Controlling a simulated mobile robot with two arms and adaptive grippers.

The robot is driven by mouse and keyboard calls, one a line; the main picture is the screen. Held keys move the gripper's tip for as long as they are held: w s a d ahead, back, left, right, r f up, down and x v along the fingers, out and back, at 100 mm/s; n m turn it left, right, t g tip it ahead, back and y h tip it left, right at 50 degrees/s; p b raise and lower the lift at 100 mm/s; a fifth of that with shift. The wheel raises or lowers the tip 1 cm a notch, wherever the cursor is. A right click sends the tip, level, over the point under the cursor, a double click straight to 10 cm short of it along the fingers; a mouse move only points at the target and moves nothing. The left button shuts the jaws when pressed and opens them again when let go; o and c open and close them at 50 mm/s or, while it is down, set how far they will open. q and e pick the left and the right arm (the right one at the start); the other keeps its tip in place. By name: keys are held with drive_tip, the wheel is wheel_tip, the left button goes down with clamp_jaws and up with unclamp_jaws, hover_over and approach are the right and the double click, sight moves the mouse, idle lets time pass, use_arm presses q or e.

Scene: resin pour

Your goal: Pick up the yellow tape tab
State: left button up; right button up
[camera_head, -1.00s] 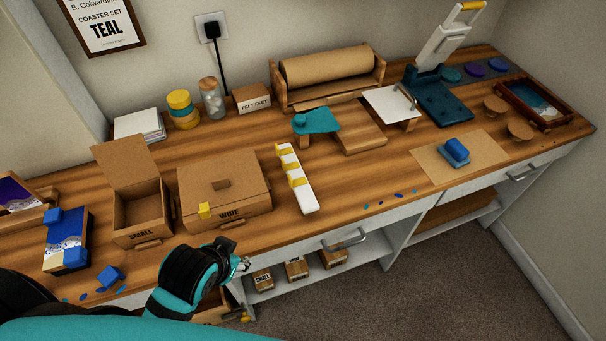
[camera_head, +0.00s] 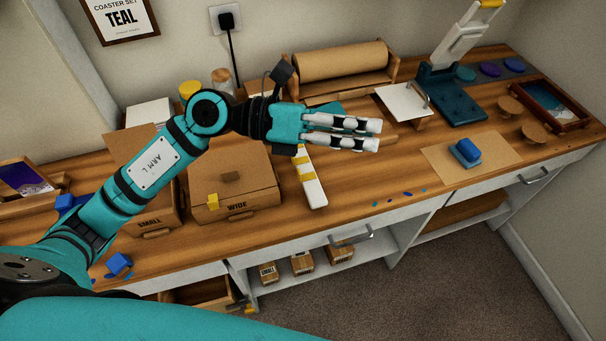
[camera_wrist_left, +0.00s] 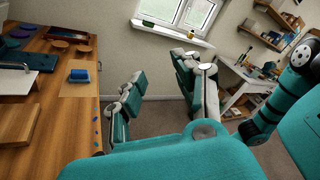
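A white strip (camera_head: 315,190) lies on the bench with yellow tape tabs (camera_head: 306,177) across it. Its far end is hidden behind my left gripper. Another yellow tab (camera_head: 212,201) sits on the front of the closed cardboard box marked WIDE (camera_head: 262,190). My left gripper (camera_head: 379,135) reaches rightward above the bench, in front of the teal piece and wooden block. Its fingers are apart and nothing shows between them. In the left wrist view the fingers (camera_wrist_left: 158,68) are also spread and empty. My right gripper is in neither view.
My left arm partly hides the SMALL box (camera_head: 155,217) and the jars. A paper roll (camera_head: 340,61) stands at the back. A blue block (camera_head: 467,151) rests on brown paper (camera_head: 437,167) at right.

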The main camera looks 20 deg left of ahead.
use_arm(q)
drive_tip(key=w+a+f+m+y, duration=0.2)
drive_tip(key=a+f+m+y, duration=0.1)
drive_tip(key=a+f+y, duration=0.4)
drive_tip(key=y, duration=0.6)
approach(298, 173)
drive_tip(key=shift+g, duration=0.3)
drive_tip(key=p+x, duration=0.5)
drive_tip(key=x, duration=0.4)
drive_tip(key=shift+w+d, duration=0.1)
drive_tip(key=shift+w, duration=0.1)
drive_tip(key=c, duration=0.4)
